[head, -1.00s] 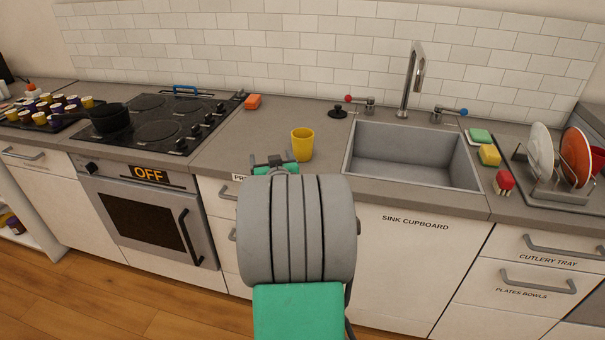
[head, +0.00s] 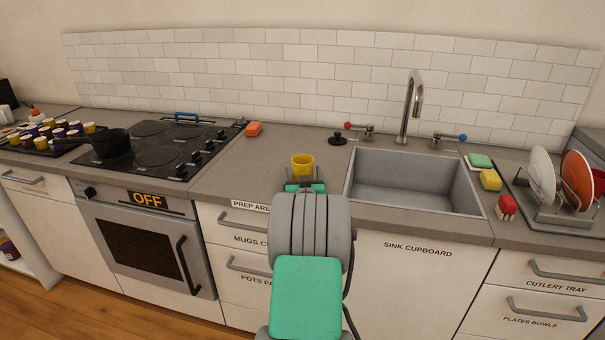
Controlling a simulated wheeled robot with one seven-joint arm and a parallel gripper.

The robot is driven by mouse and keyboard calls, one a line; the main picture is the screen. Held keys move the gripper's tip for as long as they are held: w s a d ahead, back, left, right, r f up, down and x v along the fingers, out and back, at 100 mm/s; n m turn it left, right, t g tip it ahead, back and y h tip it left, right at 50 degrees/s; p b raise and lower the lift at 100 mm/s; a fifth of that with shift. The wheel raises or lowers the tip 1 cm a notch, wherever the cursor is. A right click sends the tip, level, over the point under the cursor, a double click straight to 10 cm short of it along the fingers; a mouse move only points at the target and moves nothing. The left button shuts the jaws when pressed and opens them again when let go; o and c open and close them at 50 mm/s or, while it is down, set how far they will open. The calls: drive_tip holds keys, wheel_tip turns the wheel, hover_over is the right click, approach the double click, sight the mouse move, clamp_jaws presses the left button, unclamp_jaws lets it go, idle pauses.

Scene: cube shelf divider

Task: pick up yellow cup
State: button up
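The yellow cup (head: 303,164) stands upright on the grey worktop, left of the sink and near the front edge of the counter. Its lower part is hidden behind my gripper. My gripper (head: 304,181) is right at the cup, on its near side, with its fingers spread to the cup's left and right. The fingers look open; I cannot see them pressing on the cup. My arm hides the counter edge below.
The sink (head: 410,170) with its tap (head: 411,105) lies to the right, and the hob (head: 160,150) with a black pot (head: 109,143) to the left. The worktop left of the cup is clear.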

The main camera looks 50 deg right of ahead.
drive_tip(key=c, duration=1.4)
